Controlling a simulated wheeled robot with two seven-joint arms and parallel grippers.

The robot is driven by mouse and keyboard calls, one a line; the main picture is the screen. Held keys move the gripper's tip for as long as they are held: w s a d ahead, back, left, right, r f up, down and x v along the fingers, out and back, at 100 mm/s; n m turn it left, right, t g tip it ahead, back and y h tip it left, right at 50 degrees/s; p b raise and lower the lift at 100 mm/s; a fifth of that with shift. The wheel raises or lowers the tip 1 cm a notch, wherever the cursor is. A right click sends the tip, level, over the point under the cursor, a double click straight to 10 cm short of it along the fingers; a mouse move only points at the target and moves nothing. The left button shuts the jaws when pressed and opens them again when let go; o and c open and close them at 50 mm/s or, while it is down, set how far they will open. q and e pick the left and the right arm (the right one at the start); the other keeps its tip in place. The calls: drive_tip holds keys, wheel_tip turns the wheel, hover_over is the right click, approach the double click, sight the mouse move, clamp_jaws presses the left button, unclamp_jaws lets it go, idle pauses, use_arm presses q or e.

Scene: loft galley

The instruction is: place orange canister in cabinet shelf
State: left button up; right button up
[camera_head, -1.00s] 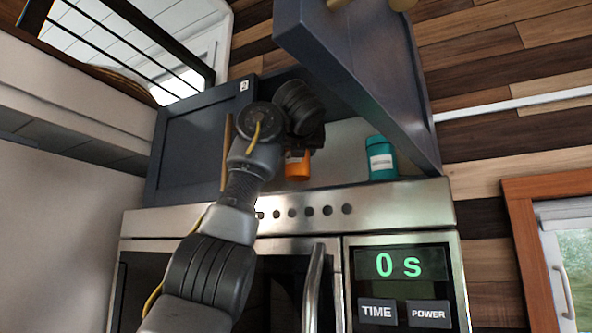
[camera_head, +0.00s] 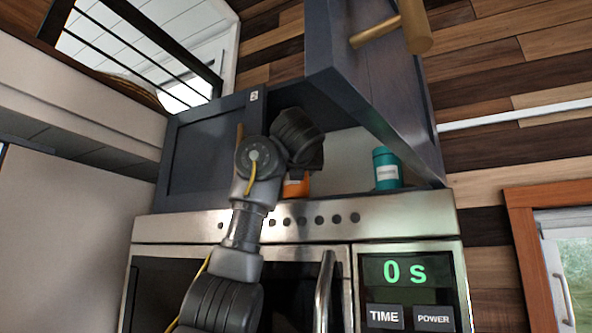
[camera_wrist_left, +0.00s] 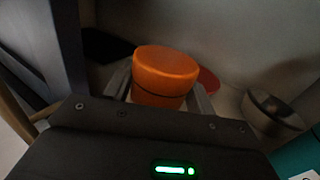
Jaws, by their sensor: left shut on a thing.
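The orange canister (camera_head: 296,186) is inside the open cabinet above the microwave, mostly hidden behind my left wrist in the head view. In the left wrist view its round orange lid (camera_wrist_left: 166,68) shows upright between the fingers of my left gripper (camera_wrist_left: 160,92), which is shut on it. The cabinet shelf (camera_head: 345,185) is around and below the canister; I cannot tell whether the canister touches it. My right gripper is in no view.
A teal canister (camera_head: 386,168) stands on the shelf to the right. The wrist view shows a metal bowl or cup (camera_wrist_left: 268,112) and a red round thing (camera_wrist_left: 208,80) nearby. The raised cabinet door (camera_head: 375,80) hangs at the right. The microwave (camera_head: 420,290) is below.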

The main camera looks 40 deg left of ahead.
use_arm(q)
drive_tip(key=shift+w+f, duration=0.1)
drive_tip(key=shift+f, duration=0.15)
drive_tip(key=o, duration=0.7)
drive_tip(key=shift+w, duration=0.15)
drive_tip(key=shift+o, duration=1.4)
drive_tip(key=shift+w, duration=0.1)
drive_tip(key=shift+o, duration=0.6)
drive_tip(key=shift+r, duration=0.4)
drive_tip(key=shift+s+d+f+b, duration=0.3)
drive_tip(key=shift+s+d+b, duration=0.15)
drive_tip(key=shift+s+b, duration=0.15)
drive_tip(key=shift+s+d+f+b, duration=0.3)
drive_tip(key=shift+s+d+b, duration=0.15)
drive_tip(key=shift+b, duration=0.2)
drive_tip(key=b+v, duration=0.1)
drive_tip(key=v, duration=0.2)
drive_tip(key=b+v, duration=0.1)
drive_tip(key=v, duration=0.1)
drive_tip(key=b+v, duration=0.2)
drive_tip(key=v, duration=0.1)
drive_tip(key=shift+s+d+r, duration=0.15)
drive_tip(key=shift+d+r, duration=0.05)
drive_tip(key=shift+r, duration=0.15)
drive_tip(key=shift+s+d, duration=0.2)
drive_tip(key=shift+s, duration=0.1)
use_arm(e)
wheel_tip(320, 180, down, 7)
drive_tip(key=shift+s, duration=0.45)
